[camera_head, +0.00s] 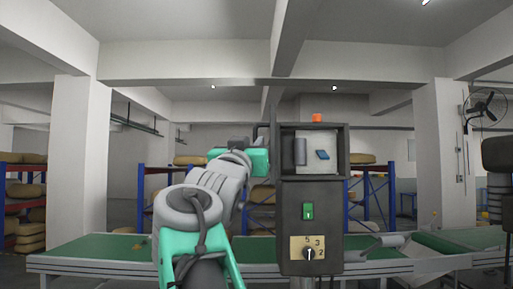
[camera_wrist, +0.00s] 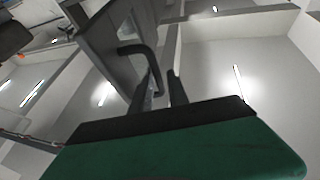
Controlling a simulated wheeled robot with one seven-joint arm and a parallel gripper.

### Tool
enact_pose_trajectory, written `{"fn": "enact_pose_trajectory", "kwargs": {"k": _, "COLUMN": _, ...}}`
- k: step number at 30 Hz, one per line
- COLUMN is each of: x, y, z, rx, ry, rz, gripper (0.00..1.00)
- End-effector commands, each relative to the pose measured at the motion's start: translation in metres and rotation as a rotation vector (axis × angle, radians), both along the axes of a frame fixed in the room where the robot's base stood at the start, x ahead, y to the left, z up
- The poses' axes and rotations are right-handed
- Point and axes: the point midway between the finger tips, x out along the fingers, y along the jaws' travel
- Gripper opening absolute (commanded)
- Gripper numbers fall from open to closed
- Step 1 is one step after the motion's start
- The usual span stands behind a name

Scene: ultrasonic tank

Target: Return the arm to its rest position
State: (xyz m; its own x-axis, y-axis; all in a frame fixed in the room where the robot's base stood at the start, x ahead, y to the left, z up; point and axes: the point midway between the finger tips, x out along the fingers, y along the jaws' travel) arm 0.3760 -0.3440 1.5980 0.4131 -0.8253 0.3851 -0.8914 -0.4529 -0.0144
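My arm reaches up and forward in the head view, left of a dark grey control cabinet (camera_head: 330,225). Its green and dark end (camera_head: 255,160) is beside the cabinet's upper left edge; the cabinet hides the far part, and the fingertips do not show there. In the wrist view my gripper (camera_wrist: 162,85) has two dark fingers standing apart above its green body. A bent dark handle (camera_wrist: 142,48) on a grey panel (camera_wrist: 105,40) runs down close to the fingers. I cannot tell whether it passes between them or touches them. No held object can be made out.
The cabinet has a window with a blue item (camera_head: 322,154), a green switch (camera_head: 308,211), a dial (camera_head: 309,254) and an orange lamp (camera_head: 317,117). A green-topped conveyor (camera_head: 95,247) runs behind. Shelves (camera_head: 22,205) stand further back. Space left of my arm is open.

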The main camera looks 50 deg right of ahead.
Motion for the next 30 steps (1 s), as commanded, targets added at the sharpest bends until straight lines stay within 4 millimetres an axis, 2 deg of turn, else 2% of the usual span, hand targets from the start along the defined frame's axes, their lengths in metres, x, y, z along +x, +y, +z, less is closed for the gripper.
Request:
{"fn": "enact_pose_trajectory", "kwargs": {"k": 1, "x": 0.000, "y": 0.013, "z": -0.008, "rx": -0.001, "ry": -0.001, "rz": 0.014, "gripper": 0.20}}
{"fn": "enact_pose_trajectory", "kwargs": {"k": 3, "x": -0.002, "y": 0.024, "z": -0.011, "rx": -0.001, "ry": -0.001, "rz": 0.019, "gripper": 0.20}}
{"fn": "enact_pose_trajectory", "kwargs": {"k": 6, "x": -0.005, "y": 0.032, "z": -0.013, "rx": -0.002, "ry": 0.001, "rz": 0.021, "gripper": 0.20}}
{"fn": "enact_pose_trajectory", "kwargs": {"k": 20, "x": -0.007, "y": 0.033, "z": -0.012, "rx": 0.006, "ry": -0.013, "rz": 0.023, "gripper": 0.20}}
{"fn": "enact_pose_trajectory", "kwargs": {"k": 23, "x": 0.009, "y": 0.033, "z": -0.034, "rx": 0.112, "ry": -0.004, "rz": 0.091, "gripper": 0.20}}
{"fn": "enact_pose_trajectory", "kwargs": {"k": 25, "x": 0.037, "y": 0.041, "z": -0.063, "rx": 0.205, "ry": 0.048, "rz": 0.181, "gripper": 0.20}}
{"fn": "enact_pose_trajectory", "kwargs": {"k": 26, "x": 0.051, "y": 0.045, "z": -0.081, "rx": 0.245, "ry": 0.086, "rz": 0.214, "gripper": 0.20}}
{"fn": "enact_pose_trajectory", "kwargs": {"k": 27, "x": 0.069, "y": 0.050, "z": -0.110, "rx": 0.299, "ry": 0.143, "rz": 0.256, "gripper": 0.20}}
{"fn": "enact_pose_trajectory", "kwargs": {"k": 29, "x": 0.094, "y": 0.061, "z": -0.157, "rx": 0.380, "ry": 0.237, "rz": 0.314, "gripper": 0.20}}
{"fn": "enact_pose_trajectory", "kwargs": {"k": 30, "x": 0.107, "y": 0.069, "z": -0.189, "rx": 0.434, "ry": 0.303, "rz": 0.347, "gripper": 0.20}}
